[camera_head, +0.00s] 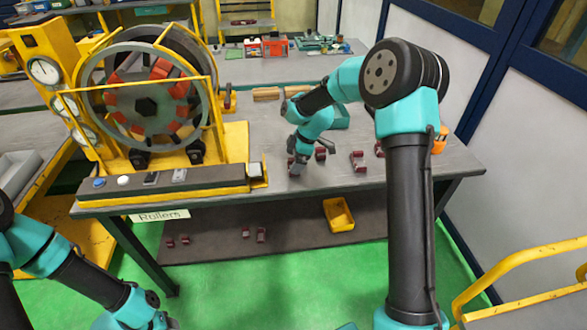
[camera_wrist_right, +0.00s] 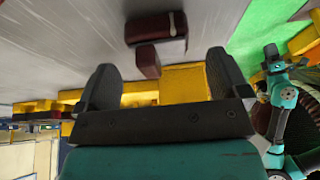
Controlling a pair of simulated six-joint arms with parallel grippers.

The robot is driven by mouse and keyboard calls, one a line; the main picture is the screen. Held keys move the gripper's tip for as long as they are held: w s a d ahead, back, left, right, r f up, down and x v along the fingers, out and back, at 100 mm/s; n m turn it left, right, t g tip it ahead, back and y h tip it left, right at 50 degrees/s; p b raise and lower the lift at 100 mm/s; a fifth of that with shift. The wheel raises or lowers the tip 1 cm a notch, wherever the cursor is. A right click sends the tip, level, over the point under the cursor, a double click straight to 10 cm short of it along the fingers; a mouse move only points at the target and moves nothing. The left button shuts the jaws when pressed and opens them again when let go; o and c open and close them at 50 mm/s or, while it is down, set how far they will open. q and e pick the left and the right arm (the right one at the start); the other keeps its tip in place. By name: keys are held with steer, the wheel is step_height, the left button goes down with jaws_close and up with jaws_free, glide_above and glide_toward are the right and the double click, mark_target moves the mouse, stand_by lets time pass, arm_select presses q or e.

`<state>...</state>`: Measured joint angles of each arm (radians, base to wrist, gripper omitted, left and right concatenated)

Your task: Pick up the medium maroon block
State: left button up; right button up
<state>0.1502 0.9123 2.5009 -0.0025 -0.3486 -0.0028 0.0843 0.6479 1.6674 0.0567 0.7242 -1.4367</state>
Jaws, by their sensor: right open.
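Several maroon blocks lie on the grey workbench (camera_head: 430,172): one (camera_head: 321,153) just right of my right gripper (camera_head: 297,164), a larger-looking one (camera_head: 358,161) further right, and one partly hidden behind my right arm. I cannot tell for sure which is the medium one. My right gripper is low over the bench, open and empty. In the right wrist view, a long maroon block (camera_wrist_right: 157,27) and a smaller maroon piece (camera_wrist_right: 147,62) show ahead of the spread fingers (camera_wrist_right: 165,82), apart from them. My left gripper (camera_head: 165,321) is at the bottom edge, its fingers unclear.
A yellow stator rig (camera_head: 235,140) with a large ring stands left of the blocks. Wooden-looking bars (camera_head: 267,93) lie behind. A lower shelf (camera_head: 290,230) holds small maroon pieces and a yellow bin (camera_head: 339,215). The bench's front right is clear.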

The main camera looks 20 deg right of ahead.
steer(key=shift+x, duration=1.5)
steer(key=shift+c, duration=0.2)
steer(key=shift+r, duration=0.1)
steer(key=c, duration=1.3)
steer(key=shift+r, duration=0.15)
steer(key=shift+r, duration=0.2)
steer(key=shift+s+a+r, duration=0.1)
steer(key=shift+s+r, duration=0.1)
steer(key=shift+r, duration=0.5)
steer(key=shift+s+a+r, duration=0.1)
steer(key=shift+s+r, duration=0.1)
steer(key=shift+r, duration=0.55)
steer(key=s+a, duration=0.2)
steer(key=s, duration=0.2)
steer(key=s+a, duration=0.2)
steer(key=s, duration=0.3)
steer(key=s+a+r, duration=0.1)
steer(key=s+a, duration=0.1)
steer(key=s, duration=0.3)
steer(key=shift+a+r, duration=0.1)
steer(key=shift+r, duration=0.05)
